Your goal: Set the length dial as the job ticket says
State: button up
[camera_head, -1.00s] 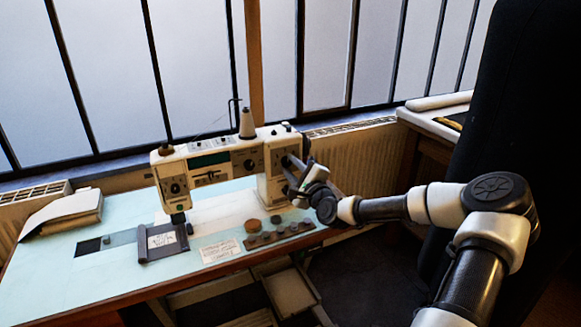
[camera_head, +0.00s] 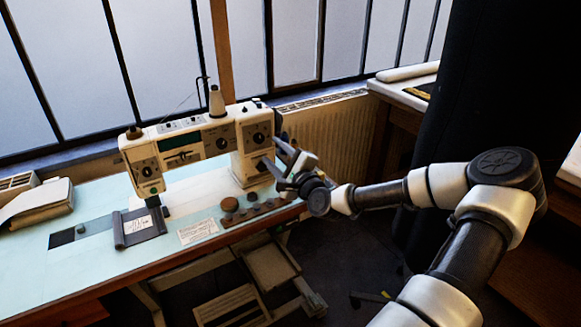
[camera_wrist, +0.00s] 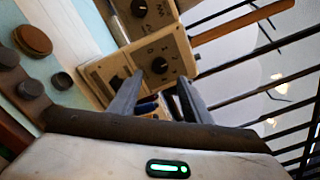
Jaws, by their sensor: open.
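The cream sewing machine (camera_head: 165,149) stands on the pale blue table, with several black dials on its front. In the wrist view a numbered dial (camera_wrist: 160,66) is on the pillar, with another dial (camera_wrist: 139,8) above it. I cannot read which is the length dial. A white card (camera_head: 198,231) and a dark holder with a white paper (camera_head: 138,225) lie on the table; their writing is too small to read. My gripper (camera_head: 272,172) is open and empty at the machine's right end. In the wrist view its fingers (camera_wrist: 158,90) point toward the numbered dial, apart from it.
A wooden strip with several round dark pieces (camera_head: 258,213) lies near the table's front edge. A thread cone (camera_head: 216,102) stands on top of the machine. A stack of fabric or paper (camera_head: 38,203) is at the left. A radiator (camera_head: 335,140) is behind.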

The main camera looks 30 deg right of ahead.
jog(key=s, duration=1)
jog(key=shift+d+p, duration=0.15)
jog(key=shift+p, duration=0.25)
